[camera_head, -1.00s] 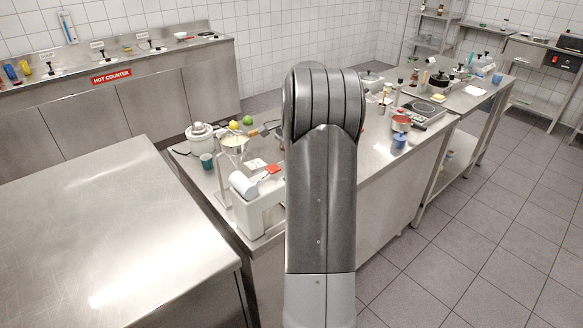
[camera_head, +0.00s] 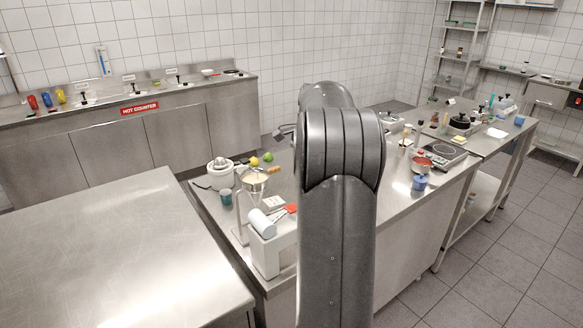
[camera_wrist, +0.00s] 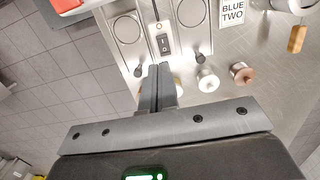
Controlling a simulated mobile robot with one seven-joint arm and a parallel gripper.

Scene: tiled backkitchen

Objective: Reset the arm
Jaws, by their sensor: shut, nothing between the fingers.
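My gripper (camera_wrist: 158,75) shows in the wrist view, its two dark fingers together with nothing between them. It is over a pale metal surface with a black switch (camera_wrist: 163,43), round outlines and small knobs (camera_wrist: 208,82); I cannot tell if it touches anything. In the head view my raised arm (camera_head: 340,190) stands in the middle, in front of the steel work table (camera_head: 395,165). A small dark part left of the arm's top may be my gripper, but it is too small to tell. The arm hides the middle of that table.
A bare steel counter (camera_head: 110,250) stands at the left front. The work table holds a white appliance (camera_head: 265,250), a teal cup (camera_head: 226,196), a yellow fruit (camera_head: 253,161) and a blue pot (camera_head: 420,183). A hot counter (camera_head: 95,150) lines the back wall. Tiled floor (camera_head: 500,260) is clear at right.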

